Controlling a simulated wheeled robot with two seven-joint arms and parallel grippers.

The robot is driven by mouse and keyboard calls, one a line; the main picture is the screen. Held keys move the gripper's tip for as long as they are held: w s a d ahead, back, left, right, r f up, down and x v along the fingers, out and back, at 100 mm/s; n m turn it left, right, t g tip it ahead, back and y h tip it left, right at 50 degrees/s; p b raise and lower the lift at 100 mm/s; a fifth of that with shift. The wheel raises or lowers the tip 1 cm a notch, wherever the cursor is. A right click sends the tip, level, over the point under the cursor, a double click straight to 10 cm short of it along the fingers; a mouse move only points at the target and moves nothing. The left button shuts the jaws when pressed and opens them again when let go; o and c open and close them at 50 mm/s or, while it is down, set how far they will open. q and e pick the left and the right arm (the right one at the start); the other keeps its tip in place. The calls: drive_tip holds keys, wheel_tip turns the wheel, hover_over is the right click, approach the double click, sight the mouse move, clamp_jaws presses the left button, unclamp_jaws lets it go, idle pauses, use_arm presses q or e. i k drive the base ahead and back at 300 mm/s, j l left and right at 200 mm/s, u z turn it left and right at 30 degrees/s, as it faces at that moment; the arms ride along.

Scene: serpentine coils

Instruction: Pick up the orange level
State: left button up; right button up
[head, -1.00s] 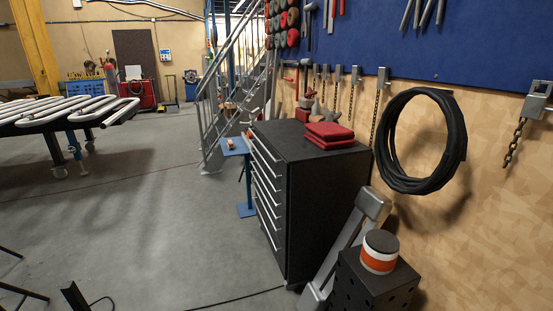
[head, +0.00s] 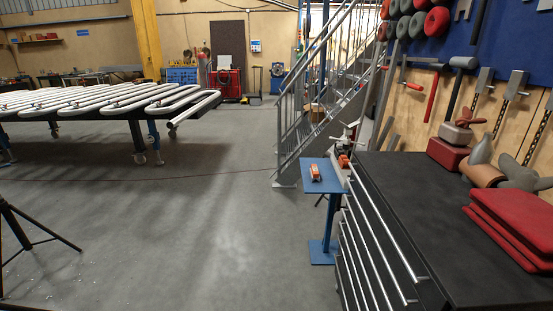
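A small orange object (head: 315,173), which looks like the orange level, lies on top of a blue stand (head: 322,187) in the head view. A second small orange-red piece (head: 344,161) shows just right of it, by a grey metal fitting at the stand's back edge. It is too small to tell exactly what it is. Neither of my grippers is in view.
A black drawer cabinet (head: 440,210) with red folded cloths (head: 515,228) stands close at the right. Behind the stand is a metal staircase (head: 325,95). A table of white coils (head: 110,103) is at left, a black tripod (head: 25,232) at lower left. The middle floor is clear.

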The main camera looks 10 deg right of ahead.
sight(315, 173)
drive_tip(key=i+j+z, duration=0.15)
drive_tip(key=i, duration=0.3)
drive_tip(key=i+j+z, duration=0.2)
drive_tip(key=i, duration=0.2)
drive_tip(key=i+j+z, duration=0.15)
drive_tip(key=i, duration=0.3)
